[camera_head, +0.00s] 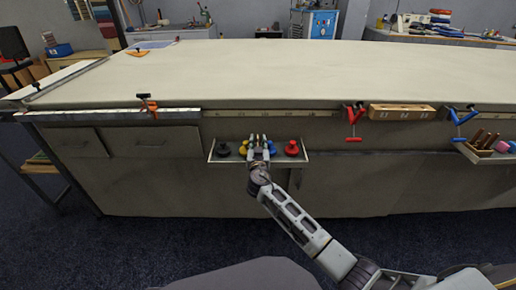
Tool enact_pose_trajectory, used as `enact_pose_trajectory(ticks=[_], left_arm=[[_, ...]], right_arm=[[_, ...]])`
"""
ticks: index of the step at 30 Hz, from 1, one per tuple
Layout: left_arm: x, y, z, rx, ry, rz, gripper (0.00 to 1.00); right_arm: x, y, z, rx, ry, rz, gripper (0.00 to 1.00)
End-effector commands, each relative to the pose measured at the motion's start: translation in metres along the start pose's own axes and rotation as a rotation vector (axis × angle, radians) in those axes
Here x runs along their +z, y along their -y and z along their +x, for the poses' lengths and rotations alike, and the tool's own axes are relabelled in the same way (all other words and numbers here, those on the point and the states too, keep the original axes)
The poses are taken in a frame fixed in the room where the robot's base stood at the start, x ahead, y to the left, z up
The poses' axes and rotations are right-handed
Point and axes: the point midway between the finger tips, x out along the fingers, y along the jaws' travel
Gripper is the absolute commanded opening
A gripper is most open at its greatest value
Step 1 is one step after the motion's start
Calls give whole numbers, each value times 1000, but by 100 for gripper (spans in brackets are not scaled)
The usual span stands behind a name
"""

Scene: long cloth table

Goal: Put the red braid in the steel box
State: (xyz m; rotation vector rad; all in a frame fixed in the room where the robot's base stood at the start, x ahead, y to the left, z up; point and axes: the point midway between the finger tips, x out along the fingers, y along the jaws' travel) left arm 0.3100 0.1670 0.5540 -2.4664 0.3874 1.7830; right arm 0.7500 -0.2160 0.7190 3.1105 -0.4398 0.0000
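A shallow pale tray (216,159) on the front of the table holds several small coloured pieces: a dark one (223,150), a yellow one (243,148), a blue one (272,148) and a red one (292,144). The red piece is at the tray's right end; it is too small to tell whether it is the red braid. My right gripper (258,139) is over the middle of the tray, its two fingers apart with nothing seen between them, left of the red piece. I cannot make out a steel box for certain. My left gripper is out of view.
The long cloth table (290,72) is mostly bare on top. Along its front edge are an orange clamp (148,106), a red tool (355,122), a wooden block (402,111) and a blue tool (462,119). A second tray with wooden-handled tools (484,143) is at the right.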

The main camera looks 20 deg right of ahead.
Motion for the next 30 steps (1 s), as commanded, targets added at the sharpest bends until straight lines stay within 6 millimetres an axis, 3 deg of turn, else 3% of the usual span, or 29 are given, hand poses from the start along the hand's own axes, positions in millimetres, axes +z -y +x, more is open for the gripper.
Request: enact_pose_trajectory(ticks=[3,10,22,30], left_arm=[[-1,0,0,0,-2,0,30],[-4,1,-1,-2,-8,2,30],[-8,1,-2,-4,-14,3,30],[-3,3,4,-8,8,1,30]], right_arm=[[0,0,0,0,0,0,30],[0,0,0,0,0,0,0],[-4,0,0,0,0,1,0],[-31,0,0,0,-1,4,0]])
